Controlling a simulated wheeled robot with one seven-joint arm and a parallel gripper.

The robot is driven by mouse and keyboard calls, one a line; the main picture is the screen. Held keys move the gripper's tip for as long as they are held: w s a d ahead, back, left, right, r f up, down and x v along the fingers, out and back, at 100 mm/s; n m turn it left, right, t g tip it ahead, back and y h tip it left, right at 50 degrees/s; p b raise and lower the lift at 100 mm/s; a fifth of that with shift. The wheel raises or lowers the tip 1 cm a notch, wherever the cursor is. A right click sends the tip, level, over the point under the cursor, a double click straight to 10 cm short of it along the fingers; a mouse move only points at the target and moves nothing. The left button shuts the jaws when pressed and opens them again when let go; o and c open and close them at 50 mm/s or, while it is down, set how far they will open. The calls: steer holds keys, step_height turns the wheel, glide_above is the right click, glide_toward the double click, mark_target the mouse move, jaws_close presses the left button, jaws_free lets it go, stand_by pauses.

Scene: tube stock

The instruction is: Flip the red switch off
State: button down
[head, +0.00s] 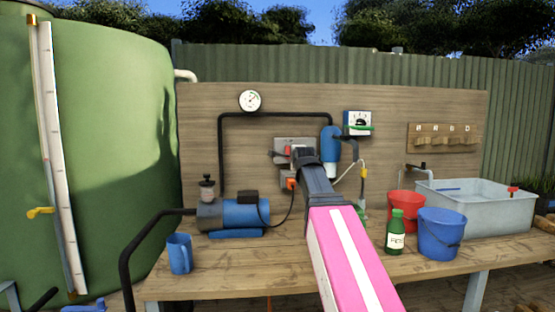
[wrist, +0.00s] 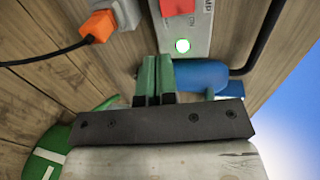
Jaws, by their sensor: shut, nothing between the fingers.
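The red switch (head: 287,150) is on a grey switch box (head: 283,142) fixed to the wooden back board. In the wrist view the red switch (wrist: 178,6) is cut off by the top edge. I cannot tell the switch's tilt.
An orange plug (wrist: 97,27) with a black cable sits just beside the switch box. A blue filter housing (head: 328,142) is close on the right. A blue pump (head: 240,215), blue mug (head: 180,254), green bottle (head: 396,232) and buckets stand on the bench (head: 240,275).

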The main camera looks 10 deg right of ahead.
steer(key=shift+w, duration=0.1)
stand_by(0.3)
steer(key=w, duration=0.4)
steer(key=w+f, duration=0.1)
steer(key=w, duration=0.3)
steer(key=w+f, duration=0.1)
steer(key=w, duration=0.4)
steer(key=shift+f, duration=0.25)
steer(key=shift+w+f, duration=0.1)
steer(key=shift+w, duration=0.2)
